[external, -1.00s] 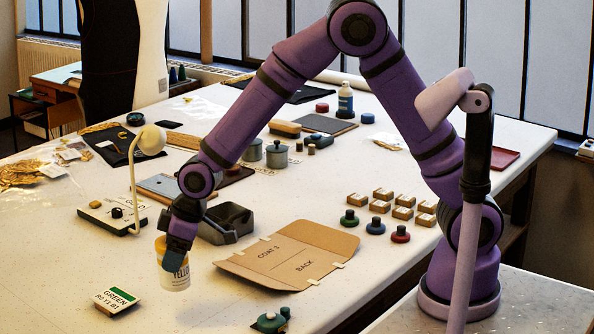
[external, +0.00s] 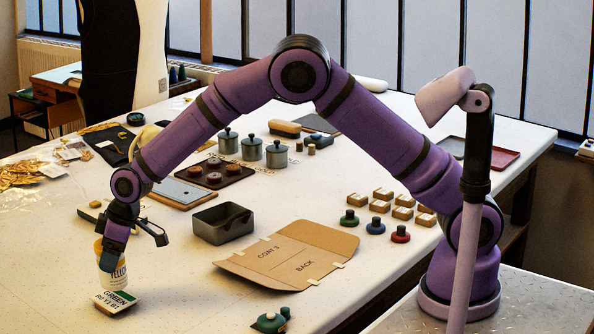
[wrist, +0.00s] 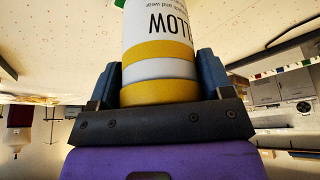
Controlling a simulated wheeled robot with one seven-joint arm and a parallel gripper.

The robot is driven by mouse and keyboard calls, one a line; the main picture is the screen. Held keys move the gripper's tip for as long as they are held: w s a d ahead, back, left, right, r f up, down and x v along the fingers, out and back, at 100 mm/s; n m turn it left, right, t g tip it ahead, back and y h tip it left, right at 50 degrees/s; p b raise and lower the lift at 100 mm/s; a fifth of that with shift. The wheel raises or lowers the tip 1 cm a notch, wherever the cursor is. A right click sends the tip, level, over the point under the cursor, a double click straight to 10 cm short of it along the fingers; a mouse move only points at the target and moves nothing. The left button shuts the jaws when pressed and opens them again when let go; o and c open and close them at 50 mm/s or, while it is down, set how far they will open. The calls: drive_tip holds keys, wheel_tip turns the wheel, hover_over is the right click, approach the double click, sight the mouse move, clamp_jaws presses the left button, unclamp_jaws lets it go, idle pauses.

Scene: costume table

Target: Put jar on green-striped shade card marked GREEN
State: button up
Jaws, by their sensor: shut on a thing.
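My gripper (external: 113,258) is shut on the jar (external: 118,279), a white pot with yellow bands and a label whose visible letters fit YELLOW. In the wrist view the jar (wrist: 160,52) sits between the two blue fingers. The green-striped shade card marked GREEN (external: 115,303) lies at the front left of the table. The jar is upright just above or behind the card, overlapping its back edge in the external view. I cannot tell whether they touch.
A grey open tray (external: 223,224) and a flat cardboard pattern (external: 290,254) lie right of the jar. A small green-topped item (external: 270,322) is at the front edge. The white tabletop between card and cardboard is clear.

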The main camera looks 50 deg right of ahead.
drive_tip(key=shift+w+a, duration=0.1)
drive_tip(key=shift+w, duration=0.15)
drive_tip(key=shift+w+a+f, duration=0.1)
drive_tip(key=shift+f, duration=1.65)
drive_tip(key=shift+f, duration=0.15)
drive_tip(key=o, duration=1.1)
drive_tip(key=v, duration=1.2)
